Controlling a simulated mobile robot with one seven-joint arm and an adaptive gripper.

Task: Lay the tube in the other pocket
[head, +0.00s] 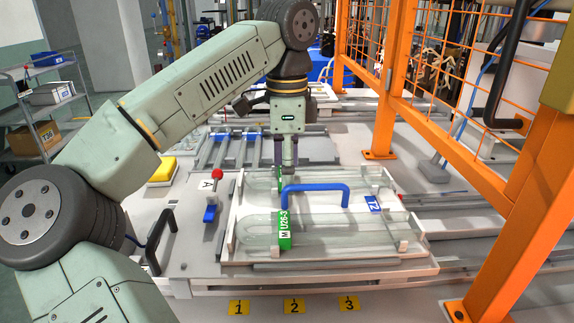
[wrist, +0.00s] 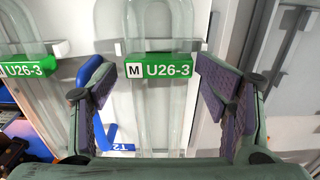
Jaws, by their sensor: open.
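Two clear U-shaped glass tubes lie side by side in a pale tray (head: 425,264). The front tube (head: 345,231) has a green tag (head: 284,232) reading M U26-3; it shows at the left of the wrist view (wrist: 28,69). The rear tube (head: 345,179) lies in the rear pocket, its green tag partly hidden by my gripper (head: 289,160). In the wrist view my gripper (wrist: 155,85) is open, with one finger on each side of the rear tube's tag (wrist: 160,68). Gaps show between both fingers and the tube. Both pockets hold a tube.
A blue handle (head: 315,187) rises between the two tubes, close to my left finger in the wrist view. A blue T2 label (head: 373,203) is on the tray. A red-knobbed lever (head: 216,175) stands left. An orange fence post (head: 388,80) stands behind right.

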